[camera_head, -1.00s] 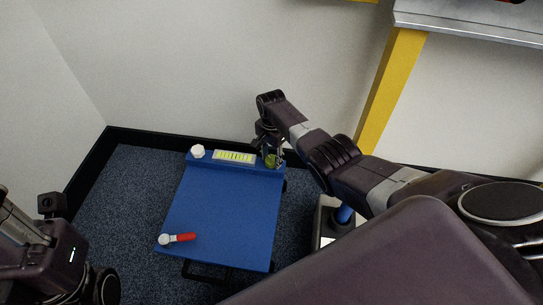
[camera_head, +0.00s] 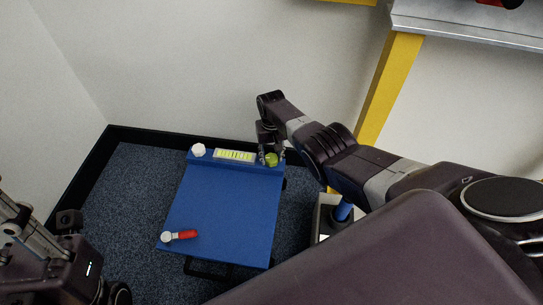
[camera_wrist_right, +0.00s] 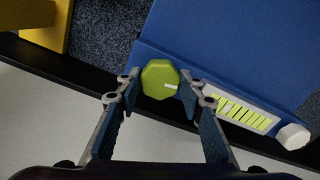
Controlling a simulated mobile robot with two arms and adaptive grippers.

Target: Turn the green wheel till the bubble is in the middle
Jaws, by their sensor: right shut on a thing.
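The green wheel (camera_head: 271,159) is on the back right of the blue table (camera_head: 222,215). In the right wrist view the wheel (camera_wrist_right: 160,80) is a faceted knob with a pale mark. My right gripper (camera_head: 271,155) is over it, its fingers on opposite sides of the wheel and shut on it; the fingers also show in the right wrist view (camera_wrist_right: 158,88). The level vial (camera_head: 235,156) lies left of the wheel, yellow-green with dark lines; in the right wrist view the vial (camera_wrist_right: 240,113) is clear of the fingers. I cannot place its bubble surely.
A white knob (camera_head: 198,150) stands at the table's back left corner. A grey bin (camera_head: 328,213) stands right of the table, near a yellow post (camera_head: 388,90). The table's middle is clear.

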